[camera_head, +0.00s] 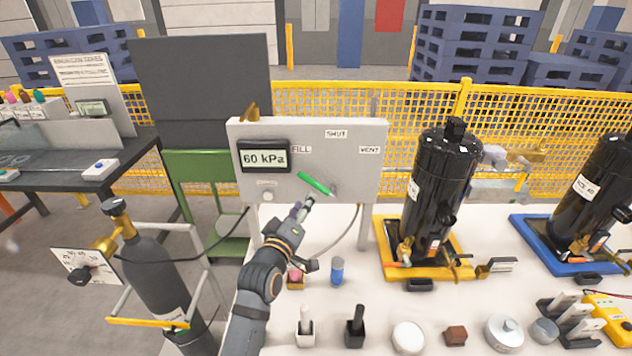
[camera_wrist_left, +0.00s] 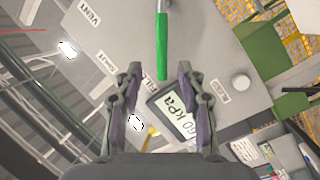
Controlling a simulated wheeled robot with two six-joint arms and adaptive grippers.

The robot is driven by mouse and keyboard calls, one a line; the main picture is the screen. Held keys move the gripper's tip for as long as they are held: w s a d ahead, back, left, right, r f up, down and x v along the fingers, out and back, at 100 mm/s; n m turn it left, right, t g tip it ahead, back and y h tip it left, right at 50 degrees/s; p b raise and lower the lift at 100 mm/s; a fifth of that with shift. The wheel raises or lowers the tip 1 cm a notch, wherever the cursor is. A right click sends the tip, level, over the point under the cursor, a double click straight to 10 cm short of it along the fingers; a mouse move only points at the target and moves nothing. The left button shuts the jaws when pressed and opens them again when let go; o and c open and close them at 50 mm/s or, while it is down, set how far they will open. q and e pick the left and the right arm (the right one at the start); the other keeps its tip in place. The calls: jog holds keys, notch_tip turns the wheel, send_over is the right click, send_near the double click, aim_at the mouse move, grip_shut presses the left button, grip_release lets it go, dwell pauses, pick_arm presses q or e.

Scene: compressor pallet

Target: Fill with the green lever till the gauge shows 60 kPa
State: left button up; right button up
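The green lever (camera_head: 315,183) sits on the front of a grey panel (camera_head: 350,135) and points left and slightly up from its pivot. Labels on the panel read FILL, SHUT and VENT; the lever tip is on the FILL side. The gauge display (camera_head: 264,157) reads 60 kPa, also in the left wrist view (camera_wrist_left: 178,117). My left gripper (camera_head: 303,206) is just below the lever. In the left wrist view its fingers (camera_wrist_left: 159,72) are apart, with the green lever's end (camera_wrist_left: 162,50) showing between them; I see no contact. My right gripper is not in view.
A black tank (camera_head: 442,190) stands on a yellow tray right of the panel, and another on a blue tray (camera_head: 545,245). A dark cylinder (camera_head: 155,270) stands at the left. Several small parts, including a blue one (camera_head: 337,271), lie on the white table.

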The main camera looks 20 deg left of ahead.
aim_at(314, 186)
pick_arm(q)
jog(key=w, duration=0.3)
jog(key=shift+w+r+p, duration=0.2)
jog(key=shift+w+p, duration=0.05)
jog(key=shift+p, duration=0.1)
jog(key=w, duration=0.5)
jog(key=shift+w+f+p, duration=0.15)
jog(key=shift+f+p, duration=0.2)
jog(key=shift+p, duration=0.05)
jog(key=shift+w, duration=0.55)
jog(key=c, duration=0.5)
grip_shut()
jog(key=shift+d, duration=0.1)
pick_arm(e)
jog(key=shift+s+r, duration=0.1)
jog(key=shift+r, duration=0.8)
